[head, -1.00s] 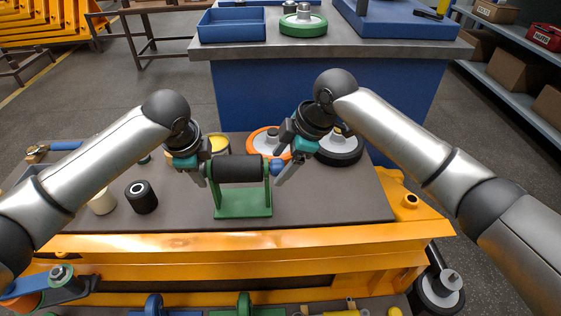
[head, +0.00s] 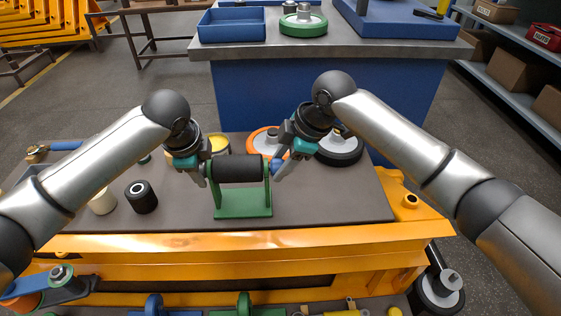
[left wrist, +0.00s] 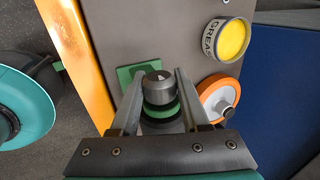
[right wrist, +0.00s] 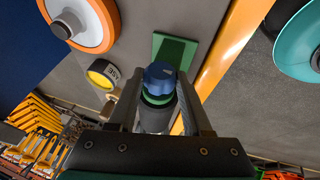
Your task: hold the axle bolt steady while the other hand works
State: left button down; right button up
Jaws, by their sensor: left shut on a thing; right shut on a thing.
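A green fork (head: 242,205) stands on the dark bench mat with a black roller (head: 238,168) lying level between its arms. My left gripper (head: 206,170) is at the fork's left side. In the left wrist view its fingers are shut on the grey head of the axle bolt (left wrist: 158,88), with a green fork arm just behind. My right gripper (head: 277,167) is at the fork's right side, shut on a blue nut (right wrist: 160,78) at the axle's other end. The bolt's shank is hidden inside the roller.
A grease tin (left wrist: 226,40) and an orange-rimmed wheel (right wrist: 85,20) lie behind the fork. A black-rimmed wheel (head: 342,155) is behind right. A black roller (head: 141,197) and a cream cylinder (head: 103,202) stand at left. The mat right of the fork is clear.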

pick_arm(q)
jog(key=shift+s+f, duration=0.1)
pick_arm(e)
jog(key=shift+t, duration=0.3)
grip_shut()
jog(key=t, duration=0.2)
jog(key=n+t, duration=0.1)
jog(key=t, duration=0.1)
jog(key=shift+s+f, duration=0.3)
jog(key=shift+s, duration=0.05)
jog(key=t, duration=0.3)
jog(key=n+t, duration=0.1)
jog(key=shift+s+f+y, duration=0.25)
jog(key=shift+f+y, duration=0.05)
jog(key=shift+y, duration=0.1)
jog(key=t, duration=0.3)
jog(key=shift+f+n+y, duration=0.1)
jog(key=shift+n+y, duration=0.2)
jog(key=shift+n, duration=0.1)
pick_arm(q)
jog(key=shift+d, duration=0.1)
pick_arm(e)
jog(key=shift+w+a+r+n+t+y, duration=0.1)
jog(key=shift+r+n+t+y, duration=0.15)
jog(key=shift+t, duration=0.45)
jog(key=shift+w+r+n+t+y, duration=0.15)
jog(key=shift+n+t, duration=0.1)
jog(key=shift+t, duration=0.45)
jog(key=shift+s+f, duration=0.2)
jog(key=shift+f, duration=0.05)
